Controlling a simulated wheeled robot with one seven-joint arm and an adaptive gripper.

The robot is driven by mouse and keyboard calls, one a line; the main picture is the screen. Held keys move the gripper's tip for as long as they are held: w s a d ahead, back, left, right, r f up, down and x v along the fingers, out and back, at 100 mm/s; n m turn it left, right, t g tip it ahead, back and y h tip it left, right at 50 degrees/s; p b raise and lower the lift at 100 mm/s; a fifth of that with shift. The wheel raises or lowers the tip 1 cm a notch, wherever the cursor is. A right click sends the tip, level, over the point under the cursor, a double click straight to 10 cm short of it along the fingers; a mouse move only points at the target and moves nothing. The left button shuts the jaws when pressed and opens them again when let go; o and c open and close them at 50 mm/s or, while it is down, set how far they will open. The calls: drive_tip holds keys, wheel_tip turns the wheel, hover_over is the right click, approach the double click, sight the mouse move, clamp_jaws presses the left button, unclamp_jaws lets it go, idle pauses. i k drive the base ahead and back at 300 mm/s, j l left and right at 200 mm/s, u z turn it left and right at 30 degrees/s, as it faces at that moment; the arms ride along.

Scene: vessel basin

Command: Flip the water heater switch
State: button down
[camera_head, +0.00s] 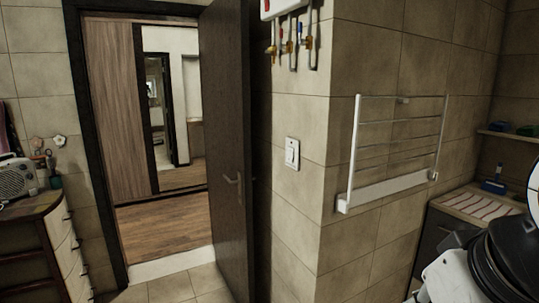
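A white wall switch plate (292,154) is mounted on the tiled wall, right of the open door and below the water heater. It looks like a rocker switch; its position is too small to tell. The bottom of the white water heater (282,8) shows at the top edge, with pipes and red and blue valves (292,42) under it. A part of my arm shows at the lower right, well away from the switch. My gripper's fingers are not in view.
A dark door (228,150) stands open left of the switch. A white towel rack (397,150) juts from the wall to the right. A cabinet (465,208) stands at right, a curved dresser (45,235) at left. Some tiled floor (180,287) shows clear before the doorway.

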sight(291, 150)
drive_tip(key=i+j+z, duration=0.15)
drive_tip(key=i+j, duration=0.5)
drive_tip(key=i, duration=0.25)
drive_tip(key=i+j+z, duration=0.15)
drive_tip(key=i+j, duration=0.6)
drive_tip(key=i, duration=0.15)
